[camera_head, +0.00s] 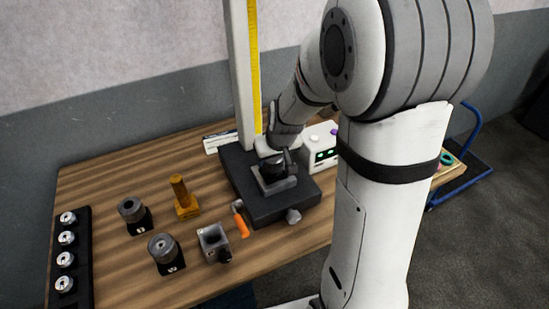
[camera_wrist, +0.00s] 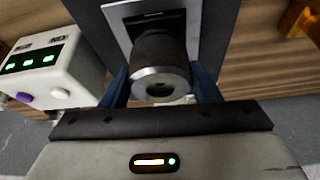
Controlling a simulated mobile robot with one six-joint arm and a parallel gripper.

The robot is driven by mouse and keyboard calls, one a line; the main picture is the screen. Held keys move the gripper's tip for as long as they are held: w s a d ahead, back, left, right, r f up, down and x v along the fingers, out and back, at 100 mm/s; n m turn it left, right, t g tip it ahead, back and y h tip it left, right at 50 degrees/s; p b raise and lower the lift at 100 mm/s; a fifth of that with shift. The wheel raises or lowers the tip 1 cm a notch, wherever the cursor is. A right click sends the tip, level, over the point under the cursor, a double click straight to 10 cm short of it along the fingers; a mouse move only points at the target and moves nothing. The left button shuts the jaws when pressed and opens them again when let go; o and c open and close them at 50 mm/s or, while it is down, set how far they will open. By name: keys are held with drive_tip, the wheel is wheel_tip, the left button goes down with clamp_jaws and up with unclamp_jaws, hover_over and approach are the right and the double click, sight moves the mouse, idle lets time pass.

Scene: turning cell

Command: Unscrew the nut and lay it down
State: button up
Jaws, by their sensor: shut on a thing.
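My gripper (camera_wrist: 162,84) is shut on a round dark grey piece (camera_wrist: 160,78) with a bright metal rim and a dark hole, one blue finger on each side. I cannot tell whether this piece is the nut. It sits over a grey plate (camera_wrist: 117,11) on the black base of the tall stand. In the head view my gripper (camera_head: 275,163) is low over that black base (camera_head: 262,207), and the held piece is mostly hidden. An orange-brown threaded post on a square foot (camera_head: 183,198) stands upright left of the stand.
Two grey cylinders on black blocks (camera_head: 132,210) (camera_head: 163,249), a grey hollow block (camera_head: 212,241) and an orange handle (camera_head: 241,225) stand on the wooden table. A black rack (camera_head: 84,260) is at the left edge. A white box with green displays (camera_head: 323,155) stands right of the stand.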

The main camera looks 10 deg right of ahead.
drive_tip(key=shift+f+n+b, duration=0.3)
drive_tip(key=shift+f+b, duration=0.05)
drive_tip(key=shift+b, duration=0.35)
drive_tip(key=n+y+b, duration=0.2)
drive_tip(key=n+b, duration=0.2)
drive_tip(key=b, duration=0.4)
drive_tip(key=shift+n+g, duration=0.3)
drive_tip(key=shift+g, duration=0.1)
drive_tip(key=shift+n+b, duration=0.8)
drive_tip(key=shift+b, duration=0.05)
drive_tip(key=shift+a+r+n+g+y, duration=0.1)
drive_tip(key=shift+r+n+g+y, duration=0.25)
drive_tip(key=shift+n, duration=0.35)
drive_tip(key=shift+f+b, duration=0.15)
drive_tip(key=shift+b, duration=0.2)
